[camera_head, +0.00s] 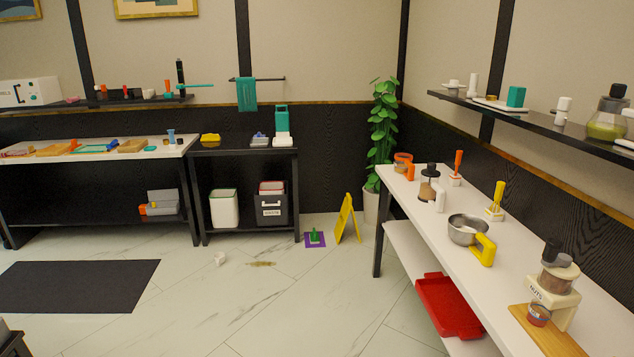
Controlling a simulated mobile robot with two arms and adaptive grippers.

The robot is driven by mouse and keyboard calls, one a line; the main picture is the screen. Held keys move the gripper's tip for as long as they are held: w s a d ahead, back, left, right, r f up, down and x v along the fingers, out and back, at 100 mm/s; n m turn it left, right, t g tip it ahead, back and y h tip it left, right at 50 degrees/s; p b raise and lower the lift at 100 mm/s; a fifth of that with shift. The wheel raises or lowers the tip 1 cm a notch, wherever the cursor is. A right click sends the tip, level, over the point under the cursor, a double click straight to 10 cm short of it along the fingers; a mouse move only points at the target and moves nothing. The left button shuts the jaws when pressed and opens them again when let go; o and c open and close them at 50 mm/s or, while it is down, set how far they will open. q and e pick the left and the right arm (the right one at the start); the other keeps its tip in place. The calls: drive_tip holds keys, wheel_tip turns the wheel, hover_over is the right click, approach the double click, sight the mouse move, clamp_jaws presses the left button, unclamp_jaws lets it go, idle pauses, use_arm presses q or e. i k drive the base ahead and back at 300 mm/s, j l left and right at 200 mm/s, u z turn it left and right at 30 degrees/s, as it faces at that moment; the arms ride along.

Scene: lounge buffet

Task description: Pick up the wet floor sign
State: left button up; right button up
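The yellow wet floor sign (346,218) stands upright and folded out on the tiled floor near the back corner. It is left of the potted plant and right of a small green object on a purple mat. Nothing hides it. Neither of my grippers shows in the head view, so I cannot see whether they are open or shut.
A purple mat (323,240) lies beside the sign. A brownish spill (261,264) and a crumpled white item (220,258) lie on the floor. The plant (382,140) and the long white counter (437,220) bound the right. Open floor lies in front.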

sight(347, 207)
drive_tip(key=i, duration=3.8)
